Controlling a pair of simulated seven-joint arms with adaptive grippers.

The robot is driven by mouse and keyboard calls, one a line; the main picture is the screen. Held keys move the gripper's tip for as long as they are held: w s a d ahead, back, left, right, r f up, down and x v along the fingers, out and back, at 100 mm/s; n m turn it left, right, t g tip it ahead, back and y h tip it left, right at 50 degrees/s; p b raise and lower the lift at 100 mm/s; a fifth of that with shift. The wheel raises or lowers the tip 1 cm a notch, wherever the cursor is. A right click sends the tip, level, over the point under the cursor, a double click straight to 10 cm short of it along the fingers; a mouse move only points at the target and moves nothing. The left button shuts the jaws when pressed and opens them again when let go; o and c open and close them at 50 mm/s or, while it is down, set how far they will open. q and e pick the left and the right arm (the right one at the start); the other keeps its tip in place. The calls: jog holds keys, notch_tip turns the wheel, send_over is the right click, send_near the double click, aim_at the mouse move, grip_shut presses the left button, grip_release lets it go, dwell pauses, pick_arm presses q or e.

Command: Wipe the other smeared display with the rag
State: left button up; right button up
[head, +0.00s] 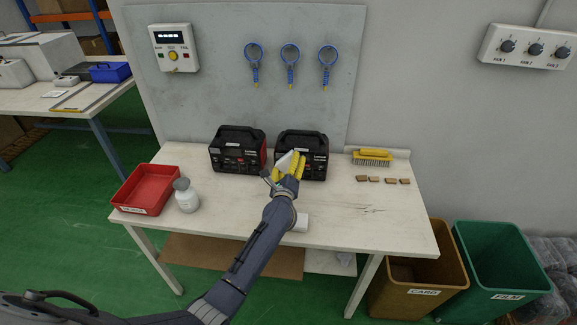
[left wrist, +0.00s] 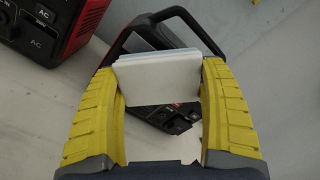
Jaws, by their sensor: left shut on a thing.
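Two black-and-red power stations stand side by side on the table: the left one (head: 238,150) and the right one (head: 315,145). My left gripper (head: 288,166) is in front of the right power station, its yellow fingers shut on a white folded rag (left wrist: 158,80). The rag also shows in the head view (head: 283,160), close to the station's front. In the left wrist view the rag covers much of the right station (left wrist: 170,118), so its display is hidden. Whether rag and station touch, I cannot tell. Smears are too small to make out. My right gripper is out of view.
A white item (head: 301,223) lies near the front edge. The right front is mostly clear.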

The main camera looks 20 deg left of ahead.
aim_at(310, 158)
pick_arm(q)
jog(key=shift+w+a, duration=0.15)
jog(key=shift+w, duration=0.75)
dwell(0.4)
jog(key=shift+w+d, duration=0.2)
jog(key=shift+d, duration=1)
jog(key=shift+w+d, duration=0.2)
jog(key=shift+d, duration=1.05)
jog(key=shift+w+d, duration=0.2)
jog(key=shift+d, duration=1)
jog(key=shift+s+a, duration=0.2)
jog(key=shift+a, duration=1.8)
jog(key=shift+s+a, duration=0.2)
jog(key=shift+a, duration=0.65)
jog(key=shift+s+a, duration=0.2)
jog(key=shift+a, duration=0.65)
jog(key=shift+s, duration=0.1)
jog(key=shift+s+d, duration=0.2)
jog(key=shift+s, duration=0.75)
jog(key=shift+s+d, duration=0.15)
jog(key=shift+s, duration=0.85)
jog(key=shift+s+d, duration=0.2)
jog(key=shift+s, duration=0.75)
jog(key=shift+s, duration=0.15)
